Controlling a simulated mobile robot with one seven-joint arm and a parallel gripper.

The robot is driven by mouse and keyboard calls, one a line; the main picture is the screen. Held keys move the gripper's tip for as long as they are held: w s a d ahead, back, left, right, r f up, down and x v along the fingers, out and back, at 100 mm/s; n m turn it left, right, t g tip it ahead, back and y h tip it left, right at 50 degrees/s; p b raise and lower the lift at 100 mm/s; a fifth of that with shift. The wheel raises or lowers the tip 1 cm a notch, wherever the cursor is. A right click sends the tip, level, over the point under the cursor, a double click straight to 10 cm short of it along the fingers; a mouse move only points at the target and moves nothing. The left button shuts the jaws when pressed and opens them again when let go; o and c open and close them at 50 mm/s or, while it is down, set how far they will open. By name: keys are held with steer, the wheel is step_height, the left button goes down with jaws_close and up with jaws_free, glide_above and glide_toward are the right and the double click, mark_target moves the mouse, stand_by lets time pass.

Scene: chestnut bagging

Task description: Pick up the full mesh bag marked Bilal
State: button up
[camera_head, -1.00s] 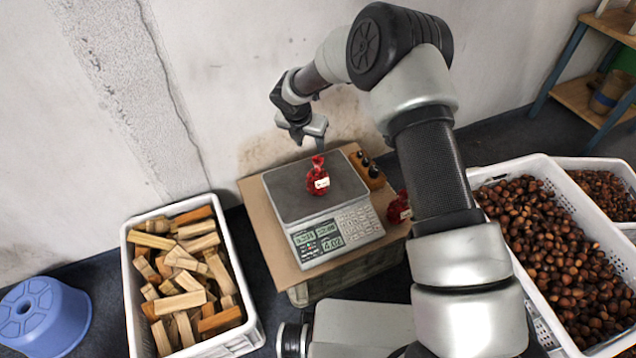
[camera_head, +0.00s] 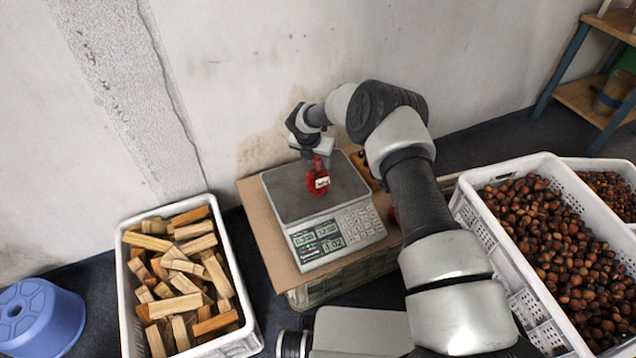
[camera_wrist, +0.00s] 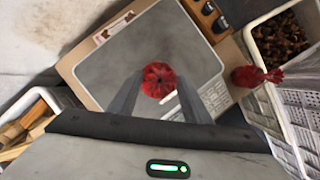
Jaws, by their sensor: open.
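A red mesh bag (camera_head: 317,180) with a white label stands upright on the plate of the scale (camera_head: 284,190); the name on the label is too small to read. In the wrist view the bag (camera_wrist: 159,79) is seen from above, between the tips of my open fingers. My gripper (camera_head: 319,160) is at the top of the bag, pointing down. A second red bag (camera_wrist: 250,76) lies on the board to the right of the scale; in the head view my arm hides most of it. I cannot tell which bag is marked Bilal.
The scale stands on a brown board (camera_head: 257,238) near the wall. A white crate of wood blocks (camera_head: 128,300) is at left, beside a blue upturned tub (camera_head: 40,318). A white crate of chestnuts (camera_head: 470,205) is at right. A small block with dark knobs (camera_wrist: 209,14) is behind the scale.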

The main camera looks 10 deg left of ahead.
steer(key=shift+x, duration=1.1)
jaws_close()
